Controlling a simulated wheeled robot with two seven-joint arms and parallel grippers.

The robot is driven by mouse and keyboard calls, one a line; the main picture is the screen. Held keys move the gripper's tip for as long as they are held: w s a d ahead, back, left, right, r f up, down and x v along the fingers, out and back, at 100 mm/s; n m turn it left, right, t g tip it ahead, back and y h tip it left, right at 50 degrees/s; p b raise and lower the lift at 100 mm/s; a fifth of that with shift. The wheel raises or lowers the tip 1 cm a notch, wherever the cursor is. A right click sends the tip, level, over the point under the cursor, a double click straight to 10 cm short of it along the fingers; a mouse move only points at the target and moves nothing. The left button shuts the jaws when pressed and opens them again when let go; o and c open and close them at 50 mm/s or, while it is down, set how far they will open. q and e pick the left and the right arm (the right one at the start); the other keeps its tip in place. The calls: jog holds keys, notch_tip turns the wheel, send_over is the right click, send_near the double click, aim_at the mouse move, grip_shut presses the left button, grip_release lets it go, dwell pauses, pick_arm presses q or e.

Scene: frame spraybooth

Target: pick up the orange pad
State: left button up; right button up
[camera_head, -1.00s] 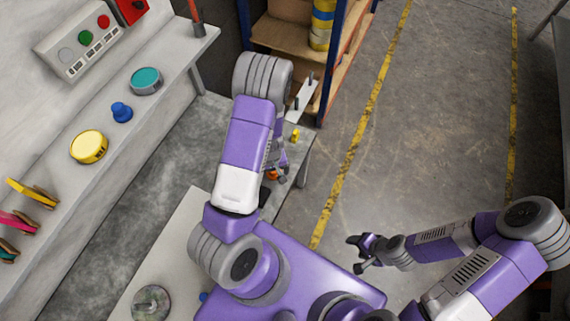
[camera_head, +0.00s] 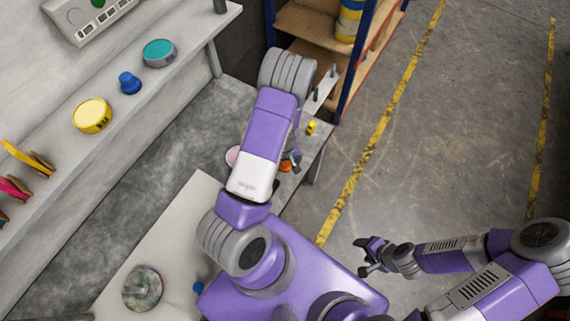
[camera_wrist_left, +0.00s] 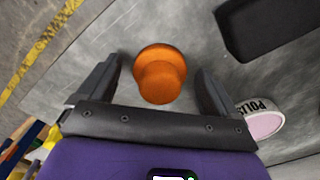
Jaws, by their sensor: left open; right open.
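The orange pad (camera_wrist_left: 160,73) is a round, knob-like piece on the grey worktop in the left wrist view. It lies between the two open fingers of my left gripper (camera_wrist_left: 158,80), with a gap on each side and nothing gripped. In the head view only a small bit of the orange pad (camera_head: 286,165) shows beside my left arm, which hides most of the left gripper. My right gripper (camera_head: 366,257) is open and empty, out over the floor at the right.
A pink disc (camera_wrist_left: 262,124) with a lettered white rim and a black object (camera_wrist_left: 280,30) lie right of the pad. A small yellow item (camera_head: 311,127) stands near the bench edge. A wall shelf holds yellow (camera_head: 92,115), blue (camera_head: 130,83) and teal (camera_head: 158,53) pieces.

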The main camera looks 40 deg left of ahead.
pick_arm(q)
jog(key=shift+r, duration=0.1)
jog(key=shift+c, duration=0.4)
jog(key=c, duration=1.1)
jog(key=shift+o, duration=0.2)
notch_tip(320, 180, up, 10)
jog(key=p, duration=0.5)
